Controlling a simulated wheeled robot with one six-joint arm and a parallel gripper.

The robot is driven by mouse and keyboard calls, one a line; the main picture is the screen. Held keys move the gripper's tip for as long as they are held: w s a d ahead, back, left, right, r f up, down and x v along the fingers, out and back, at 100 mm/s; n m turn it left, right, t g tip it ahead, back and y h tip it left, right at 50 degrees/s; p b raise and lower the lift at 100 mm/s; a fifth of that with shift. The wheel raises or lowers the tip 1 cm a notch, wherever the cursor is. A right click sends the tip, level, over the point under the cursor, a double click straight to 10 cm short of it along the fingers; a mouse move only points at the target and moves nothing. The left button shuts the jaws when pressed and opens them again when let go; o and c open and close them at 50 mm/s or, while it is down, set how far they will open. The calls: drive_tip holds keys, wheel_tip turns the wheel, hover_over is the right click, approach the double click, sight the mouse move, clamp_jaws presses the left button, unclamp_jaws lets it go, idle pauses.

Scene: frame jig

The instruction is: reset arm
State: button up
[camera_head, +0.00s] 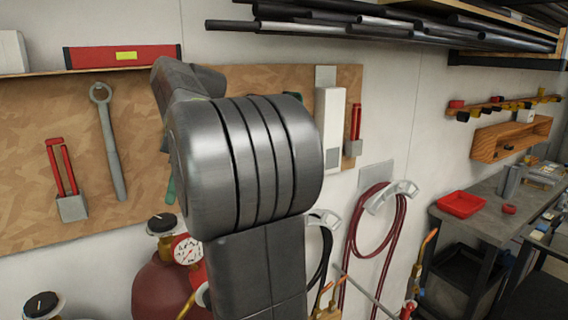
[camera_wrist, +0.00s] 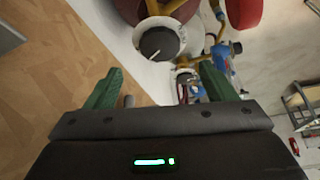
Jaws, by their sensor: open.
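My gripper (camera_wrist: 160,95) shows in the wrist view with its two green fingers spread wide apart. Nothing is between the fingers. Beyond them are a dark round valve knob (camera_wrist: 160,43) and part of a dark red gas cylinder (camera_wrist: 128,8). In the head view my grey arm fills the middle and stands in front of the wall. A little green shows behind the arm, but the gripper is mostly hidden there.
A wooden tool board (camera_head: 25,140) with a wrench (camera_head: 109,140) hangs behind my arm. A red cylinder (camera_head: 158,285) with a gauge (camera_head: 187,250) stands below. Black bars (camera_head: 320,28) lie overhead. A workbench (camera_head: 480,215) with a red tray (camera_head: 460,204) is at the right.

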sight(164, 218)
drive_tip(key=x, duration=0.7)
drive_tip(key=shift+a+f+p, duration=0.15)
drive_tip(key=shift+f+p, duration=0.2)
drive_tip(key=shift+f, duration=0.05)
